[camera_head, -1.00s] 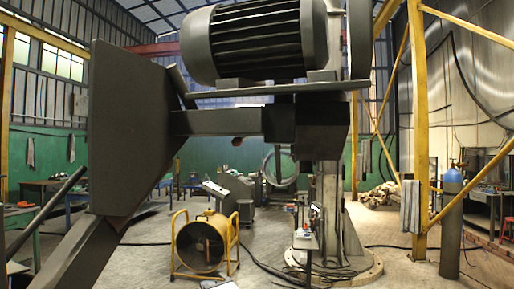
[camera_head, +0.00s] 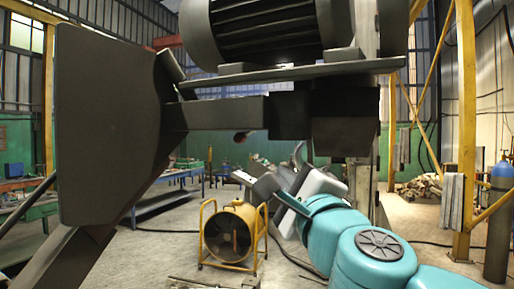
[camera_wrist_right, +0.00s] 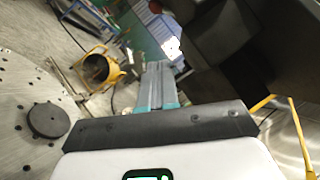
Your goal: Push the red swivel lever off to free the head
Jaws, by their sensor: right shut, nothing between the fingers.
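The red swivel lever shows as a small dark red knob (camera_head: 242,136) hanging under the dark horizontal arm of the boom head (camera_head: 222,113) in the head view. I cannot make out the rest of the lever, and I do not see it in the right wrist view. My right gripper (camera_head: 299,154) has come in from the lower right. It is below and to the right of the knob, apart from it in the picture. In the right wrist view its grey fingers (camera_wrist_right: 157,73) are together with nothing between them. My left gripper is not in view.
The large motor (camera_head: 268,30) sits on a plate (camera_head: 290,75) above. A broad dark plate (camera_head: 108,125) fills the left. A yellow fan (camera_head: 230,232) stands on the floor behind. A yellow post (camera_head: 465,120) and blue cylinder (camera_head: 499,215) are at right.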

